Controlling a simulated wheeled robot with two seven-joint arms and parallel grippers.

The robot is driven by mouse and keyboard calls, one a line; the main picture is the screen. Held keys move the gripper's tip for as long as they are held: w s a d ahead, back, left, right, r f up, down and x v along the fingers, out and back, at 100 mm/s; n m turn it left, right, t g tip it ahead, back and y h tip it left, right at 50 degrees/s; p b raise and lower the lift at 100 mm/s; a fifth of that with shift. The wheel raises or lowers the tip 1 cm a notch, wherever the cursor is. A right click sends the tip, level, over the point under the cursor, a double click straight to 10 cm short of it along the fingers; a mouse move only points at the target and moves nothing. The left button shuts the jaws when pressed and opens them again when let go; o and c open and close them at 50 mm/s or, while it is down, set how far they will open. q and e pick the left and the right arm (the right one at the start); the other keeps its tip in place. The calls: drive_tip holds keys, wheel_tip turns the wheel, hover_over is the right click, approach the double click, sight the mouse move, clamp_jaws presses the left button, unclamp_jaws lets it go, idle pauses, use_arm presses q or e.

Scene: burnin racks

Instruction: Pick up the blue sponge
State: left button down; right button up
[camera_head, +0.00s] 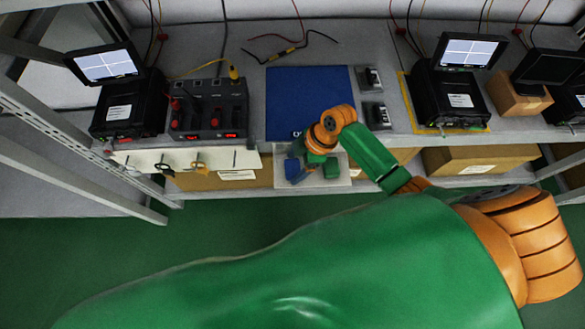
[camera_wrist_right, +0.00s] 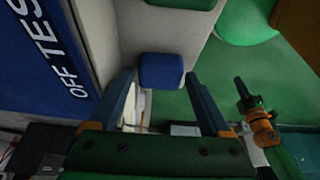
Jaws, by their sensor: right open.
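The blue sponge (camera_head: 292,168) sits on a small white tray (camera_head: 312,183) at the shelf's front edge, left of a green sponge (camera_head: 332,168). My right gripper (camera_head: 308,158) is over the tray, close to the blue sponge and partly hiding the tray. In the right wrist view the blue sponge (camera_wrist_right: 161,71) shows ahead of my open right gripper (camera_wrist_right: 160,78), lined up between its fingertips, with nothing held. Whether the fingers touch it I cannot tell. My left arm (camera_wrist_right: 258,125) shows small in the right wrist view; its jaw state is unclear.
A blue mat (camera_head: 300,95) lies on the shelf behind the tray. A red-knobbed power unit (camera_head: 209,108) and a monitor unit (camera_head: 130,105) stand left. Another monitor unit (camera_head: 450,95) stands right. Cardboard boxes (camera_head: 480,158) fill the lower shelf. Green floor lies in front.

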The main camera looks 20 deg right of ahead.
sight(286, 170)
drive_tip(key=shift+a+f, duration=0.15)
drive_tip(key=shift+f, duration=0.15)
drive_tip(key=shift+c, duration=0.2)
drive_tip(key=shift+r, duration=0.1)
drive_tip(key=c, duration=1.2)
drive_tip(key=shift+r, duration=0.45)
drive_tip(key=r, duration=0.1)
drive_tip(key=r+p, duration=0.2)
drive_tip(key=shift+s+a+r, duration=0.15)
drive_tip(key=shift+s+r, duration=0.1)
drive_tip(key=s+a+r+p, duration=0.1)
drive_tip(key=s+a+r, duration=0.2)
drive_tip(key=s, duration=0.3)
drive_tip(key=s+a+r+p, duration=0.2)
drive_tip(key=s+a+r, duration=0.1)
drive_tip(key=s+r, duration=0.2)
drive_tip(key=shift+s+a+r, duration=0.25)
drive_tip(key=shift+s+r, duration=0.05)
drive_tip(key=shift+s, duration=0.05)
